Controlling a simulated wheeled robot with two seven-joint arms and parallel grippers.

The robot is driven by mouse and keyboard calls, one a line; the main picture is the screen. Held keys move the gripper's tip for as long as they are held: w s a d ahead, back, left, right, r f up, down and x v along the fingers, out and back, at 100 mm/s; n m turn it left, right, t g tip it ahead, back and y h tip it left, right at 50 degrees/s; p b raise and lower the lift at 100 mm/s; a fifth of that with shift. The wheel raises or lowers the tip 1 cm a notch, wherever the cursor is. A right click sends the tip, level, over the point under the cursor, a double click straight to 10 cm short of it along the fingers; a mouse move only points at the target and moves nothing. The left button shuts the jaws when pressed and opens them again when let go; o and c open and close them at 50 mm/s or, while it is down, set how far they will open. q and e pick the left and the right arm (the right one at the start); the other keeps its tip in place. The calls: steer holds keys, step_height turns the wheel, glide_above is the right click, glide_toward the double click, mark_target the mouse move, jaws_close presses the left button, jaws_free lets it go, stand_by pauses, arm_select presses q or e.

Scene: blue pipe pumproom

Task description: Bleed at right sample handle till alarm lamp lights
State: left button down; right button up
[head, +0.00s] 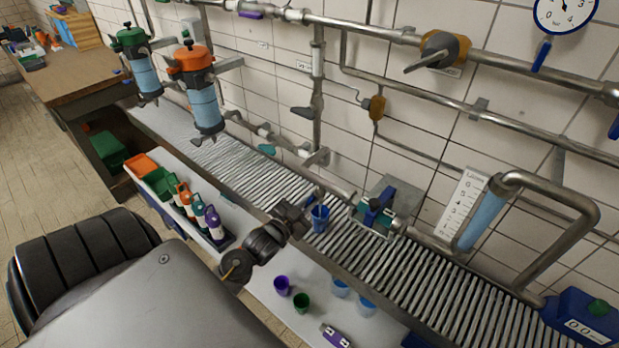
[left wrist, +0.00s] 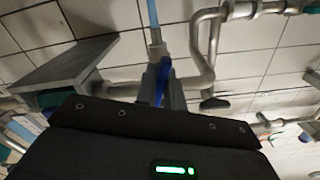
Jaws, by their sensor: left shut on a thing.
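A blue-handled fitting (head: 378,206) with teal parts is on the pipe just right of the cup, apart from the gripper. A grey lever (head: 303,111) is on the upright pipe further back. I cannot tell which is the right sample handle. A blue box (head: 585,318) with a display and green dome is at bottom right; no lit lamp is clear. My right gripper is out of view.
The grating (head: 430,275) runs along the tiled wall. Purple (head: 282,286) and green (head: 303,303) cups and two light-blue cups stand on the white front ledge, with several bottles (head: 198,208) further left. A bent pipe (head: 575,215) juts out at right.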

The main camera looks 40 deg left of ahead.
arm_select(q)
steer(key=shift+n, duration=0.3)
stand_by(0.4)
steer(key=c, duration=1.5)
jaws_free()
steer(key=s+b, duration=0.2)
steer(key=s, duration=0.8)
steer(key=shift+s, duration=0.4)
